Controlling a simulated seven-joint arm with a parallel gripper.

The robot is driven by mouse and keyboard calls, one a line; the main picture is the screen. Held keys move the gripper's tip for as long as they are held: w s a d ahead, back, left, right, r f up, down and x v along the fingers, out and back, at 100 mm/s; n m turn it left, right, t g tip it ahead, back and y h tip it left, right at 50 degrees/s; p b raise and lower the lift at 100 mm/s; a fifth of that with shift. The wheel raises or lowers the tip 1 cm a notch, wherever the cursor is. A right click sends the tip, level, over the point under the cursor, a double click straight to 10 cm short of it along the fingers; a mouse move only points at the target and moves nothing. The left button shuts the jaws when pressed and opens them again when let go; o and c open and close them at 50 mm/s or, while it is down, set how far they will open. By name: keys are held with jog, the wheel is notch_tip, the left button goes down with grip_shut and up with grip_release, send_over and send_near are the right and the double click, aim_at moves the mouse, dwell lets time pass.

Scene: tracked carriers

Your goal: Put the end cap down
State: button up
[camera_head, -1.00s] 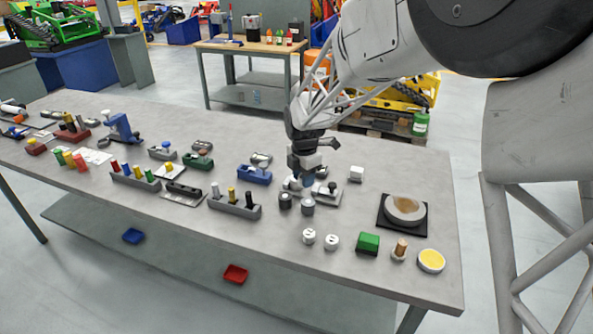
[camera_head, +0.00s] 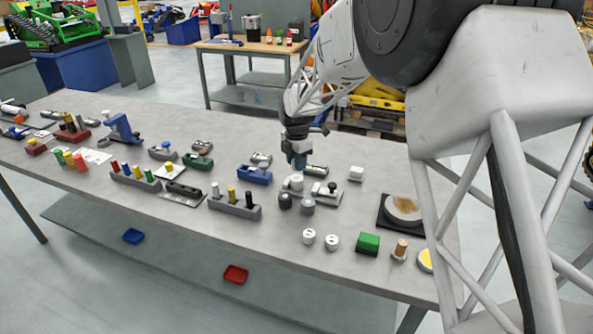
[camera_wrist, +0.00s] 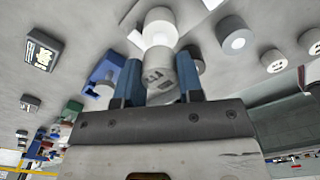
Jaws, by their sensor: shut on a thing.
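Two similar white caps with dark marks (camera_head: 309,236) (camera_head: 332,242) stand near the bench's front edge.
A dark cylinder (camera_head: 285,201) and a grey cylinder (camera_head: 307,207) stand just in front of the fixture. A blue fixture (camera_head: 255,175) is to the left, a green block (camera_head: 368,243) to the front right. The bench (camera_head: 270,280) has bare room along its front edge.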

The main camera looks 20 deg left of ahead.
jog(key=shift+f, duration=0.1)
jog(key=shift+f, duration=1.65)
jog(key=shift+f, duration=0.15)
jog(key=o, duration=1)
jog(key=shift+c, duration=0.2)
notch_tip(320, 180, up, 12)
jog(key=shift+r, duration=0.2)
